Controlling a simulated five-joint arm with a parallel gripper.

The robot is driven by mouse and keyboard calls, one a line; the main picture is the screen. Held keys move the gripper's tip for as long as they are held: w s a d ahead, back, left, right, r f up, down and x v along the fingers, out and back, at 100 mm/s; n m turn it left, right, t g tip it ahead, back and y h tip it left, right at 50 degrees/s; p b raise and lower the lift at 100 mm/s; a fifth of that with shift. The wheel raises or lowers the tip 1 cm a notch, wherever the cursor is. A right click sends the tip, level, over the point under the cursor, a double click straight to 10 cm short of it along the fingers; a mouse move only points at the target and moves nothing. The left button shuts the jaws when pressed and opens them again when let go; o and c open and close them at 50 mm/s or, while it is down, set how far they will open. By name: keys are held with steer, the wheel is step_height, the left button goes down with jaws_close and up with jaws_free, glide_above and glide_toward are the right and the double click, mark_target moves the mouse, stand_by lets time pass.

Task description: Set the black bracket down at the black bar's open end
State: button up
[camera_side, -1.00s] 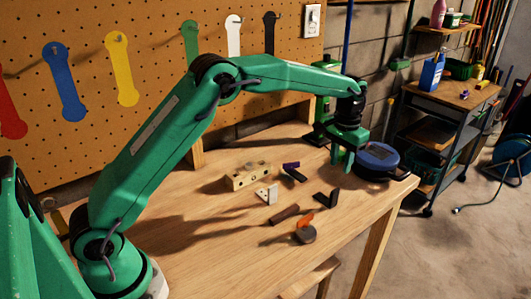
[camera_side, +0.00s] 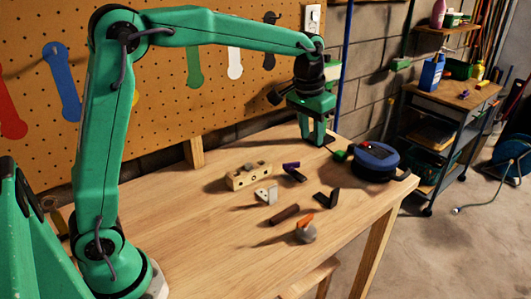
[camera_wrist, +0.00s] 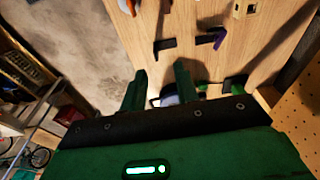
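The black bracket (camera_side: 327,201) is a small L-shaped piece lying on the table, right of centre in the side view. It also shows in the wrist view (camera_wrist: 165,45). The black bar (camera_side: 297,175) lies farther back and left of it, with a purple piece (camera_side: 291,166) at one end. In the wrist view the bar (camera_wrist: 203,40) lies to the right of the bracket, the two apart. My gripper (camera_side: 316,143) is above the table's back part, behind both. In the wrist view its two fingers (camera_wrist: 161,68) are apart, with nothing seen held between them.
A wooden block (camera_side: 240,181), a pale bracket (camera_side: 266,195), a dark brown bar (camera_side: 285,214), an orange piece (camera_side: 305,219) and a grey rounded object (camera_side: 306,234) lie nearby. A blue round device (camera_side: 376,160) stands at the right. The table's front left is clear.

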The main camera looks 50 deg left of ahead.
steer(key=s+a+r+t, duration=0.2)
steer(key=s+r, duration=0.2)
steer(key=s, duration=0.9)
steer(key=s+a+f+t, duration=0.1)
steer(key=s+f, duration=0.1)
steer(key=s, duration=0.4)
steer(key=s+f, duration=0.1)
steer(key=s, duration=0.6)
steer(key=shift+s+a+f+t, duration=0.15)
steer(key=shift+a+f+t, duration=0.25)
